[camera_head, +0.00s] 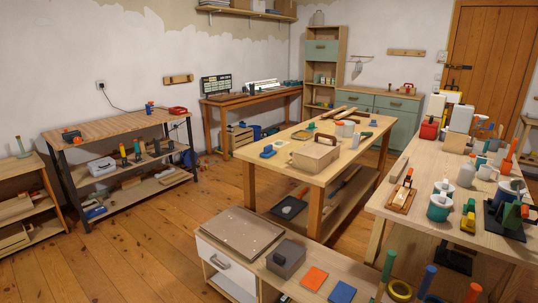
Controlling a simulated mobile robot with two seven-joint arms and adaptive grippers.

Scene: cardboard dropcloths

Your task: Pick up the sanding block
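I cannot tell for certain which thing is the sanding block. A grey block (286,257) sits on the low bench in front, beside an orange square pad (314,278) and a blue square pad (342,292). A small blue block-like tool (267,151) lies on the near left part of the middle table. A wooden tool with an orange grip (402,194) lies on the right table. Neither of my grippers shows in the head view.
The low bench (262,275) is at the front, with a flat brown board (238,231) on it. The middle wooden table (330,170) and the crowded right table (388,207) stand behind. Shelves line the left wall. Open wooden floor (140,250) lies at the left.

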